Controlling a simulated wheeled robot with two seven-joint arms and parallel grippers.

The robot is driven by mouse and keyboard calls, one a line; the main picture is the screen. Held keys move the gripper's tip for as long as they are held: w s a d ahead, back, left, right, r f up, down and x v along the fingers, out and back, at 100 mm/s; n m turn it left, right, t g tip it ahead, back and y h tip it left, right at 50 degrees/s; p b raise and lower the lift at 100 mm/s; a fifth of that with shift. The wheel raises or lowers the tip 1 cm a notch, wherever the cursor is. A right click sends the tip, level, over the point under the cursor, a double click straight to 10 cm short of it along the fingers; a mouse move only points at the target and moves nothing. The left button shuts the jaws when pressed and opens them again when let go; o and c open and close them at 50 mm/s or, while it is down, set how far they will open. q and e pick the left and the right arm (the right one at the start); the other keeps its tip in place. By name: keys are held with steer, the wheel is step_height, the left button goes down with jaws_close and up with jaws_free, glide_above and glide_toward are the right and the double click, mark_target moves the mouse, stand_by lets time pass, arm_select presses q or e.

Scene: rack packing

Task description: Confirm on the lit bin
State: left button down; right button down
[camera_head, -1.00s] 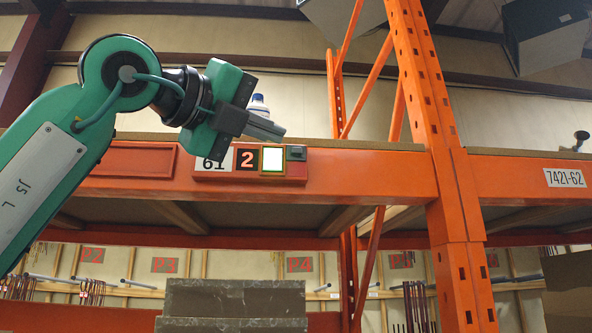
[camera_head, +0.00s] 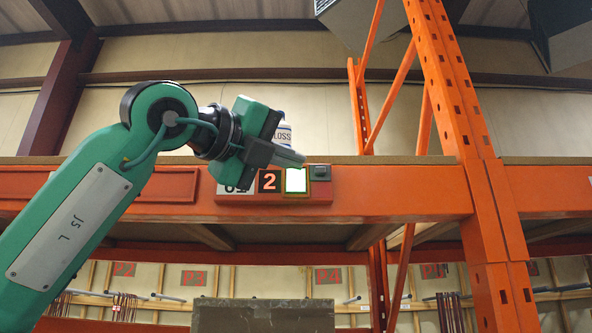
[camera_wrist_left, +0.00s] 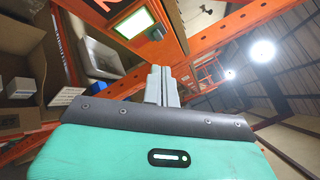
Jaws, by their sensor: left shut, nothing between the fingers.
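The bin's lit unit is on the orange shelf beam, with a red "2" display (camera_head: 269,181), a glowing white square button (camera_head: 296,180) and a small dark button (camera_head: 320,172) to its right. My left gripper (camera_head: 290,158) is shut and empty, its fingertips just above the white button in the head view; I cannot tell whether they touch the unit. It partly covers the number label (camera_head: 236,187). In the left wrist view the shut fingers (camera_wrist_left: 162,84) point toward the lit button (camera_wrist_left: 134,23), which shows at upper left. My right gripper is not in view.
An orange upright (camera_head: 470,130) rises to the right. A grey box (camera_head: 262,316) stands below the beam. Cardboard boxes (camera_wrist_left: 25,80) show at left in the wrist view.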

mark_target(289, 171)
arm_select(q)
steer(key=w+p, duration=0.1)
steer(key=w, duration=0.3)
steer(key=shift+w, duration=0.35)
stand_by(0.9)
stand_by(0.9)
steer(key=shift+w, duration=0.1)
steer(key=shift+w, duration=0.35)
stand_by(0.3)
